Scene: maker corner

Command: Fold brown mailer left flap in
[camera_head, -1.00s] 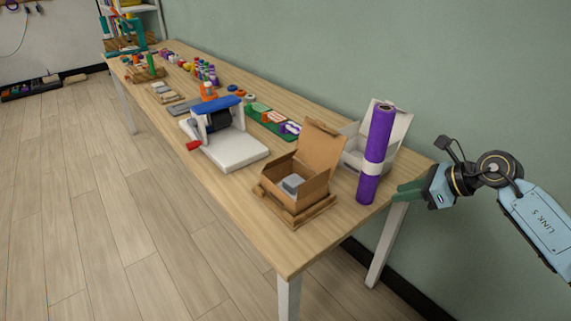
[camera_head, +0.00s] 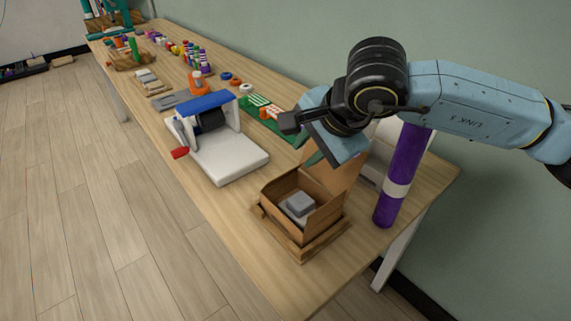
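The brown mailer (camera_head: 285,223) is an open cardboard box on a brown wooden base (camera_head: 305,254) near the table's right end. A grey block (camera_head: 299,204) lies inside it. Its tall lid (camera_head: 345,172) stands up at the back, partly hidden by my arm. I cannot clearly tell the side flaps apart from the walls. My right gripper (camera_head: 318,158) hangs above the back left of the mailer, near the lid, pointing down. Green fingers show only partly below the hand, so their opening is unclear. My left gripper is not in view.
A purple roll with a white band (camera_head: 398,188) stands right of the mailer, before a white box (camera_head: 373,168) mostly hidden by my arm. A white device with a blue top (camera_head: 226,163) stands to the left. Bare tabletop (camera_head: 226,203) lies between.

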